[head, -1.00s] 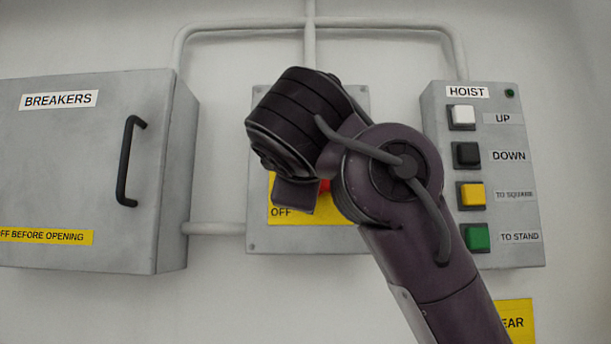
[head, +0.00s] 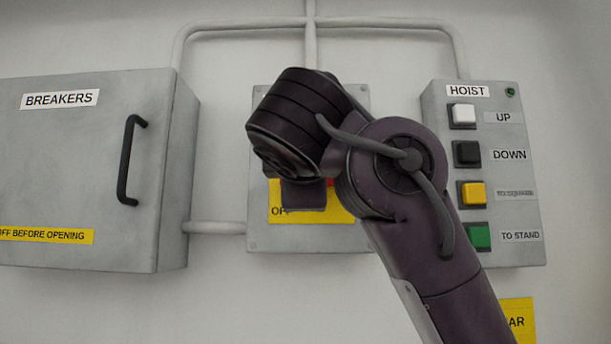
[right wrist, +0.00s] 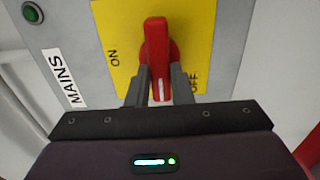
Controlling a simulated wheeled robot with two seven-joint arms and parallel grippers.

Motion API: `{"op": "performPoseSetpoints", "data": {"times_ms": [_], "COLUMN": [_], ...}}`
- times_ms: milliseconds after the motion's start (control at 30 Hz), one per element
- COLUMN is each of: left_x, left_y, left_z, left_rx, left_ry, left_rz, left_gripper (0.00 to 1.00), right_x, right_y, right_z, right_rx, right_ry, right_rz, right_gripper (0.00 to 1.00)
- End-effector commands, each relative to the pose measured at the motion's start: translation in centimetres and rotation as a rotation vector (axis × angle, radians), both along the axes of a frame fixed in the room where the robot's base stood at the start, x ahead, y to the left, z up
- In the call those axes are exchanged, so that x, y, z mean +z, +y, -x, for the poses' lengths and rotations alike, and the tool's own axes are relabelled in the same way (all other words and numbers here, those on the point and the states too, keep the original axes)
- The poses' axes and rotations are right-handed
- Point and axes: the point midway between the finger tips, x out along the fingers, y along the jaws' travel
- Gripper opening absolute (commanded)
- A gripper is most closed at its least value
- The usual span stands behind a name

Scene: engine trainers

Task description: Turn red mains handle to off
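The red mains handle (right wrist: 157,50) sits on a yellow plate (right wrist: 205,30) marked ON and OFF. In the right wrist view its white-lined end points down the picture, between the two words. My right gripper (right wrist: 160,78) has one finger on each side of the handle and looks shut on it. In the head view my right arm hides most of the handle; only a bit of red (head: 330,183) shows. The yellow plate (head: 340,214) is partly covered, with OFF half hidden. My left gripper is not in view.
The grey mains box (head: 262,235) carries the plate. A breakers cabinet (head: 70,160) with a black pull handle (head: 127,160) stands to the left. A hoist box (head: 510,180) with several buttons is at the right, close to my arm. Pipes run along the wall.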

Motion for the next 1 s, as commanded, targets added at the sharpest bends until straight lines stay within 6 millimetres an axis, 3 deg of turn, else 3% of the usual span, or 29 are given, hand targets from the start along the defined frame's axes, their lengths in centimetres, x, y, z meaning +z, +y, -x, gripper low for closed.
{"op": "performPoseSetpoints", "data": {"times_ms": [33,167,467,1000], "left_x": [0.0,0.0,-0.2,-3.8], "left_y": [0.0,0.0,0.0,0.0], "left_z": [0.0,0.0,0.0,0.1], "left_rx": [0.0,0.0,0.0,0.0], "left_ry": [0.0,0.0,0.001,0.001], "left_rz": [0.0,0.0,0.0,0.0], "left_gripper": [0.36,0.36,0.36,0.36], "right_x": [-0.2,-0.1,-0.1,-0.3], "right_y": [0.1,0.1,0.0,0.2], "right_z": [0.0,0.0,0.2,7.5], "right_rx": [-0.001,-0.001,0.0,0.001], "right_ry": [0.002,0.002,0.0,0.0], "right_rz": [0.007,0.005,0.002,0.003], "right_gripper": [0.25,0.42,0.42,0.42]}}
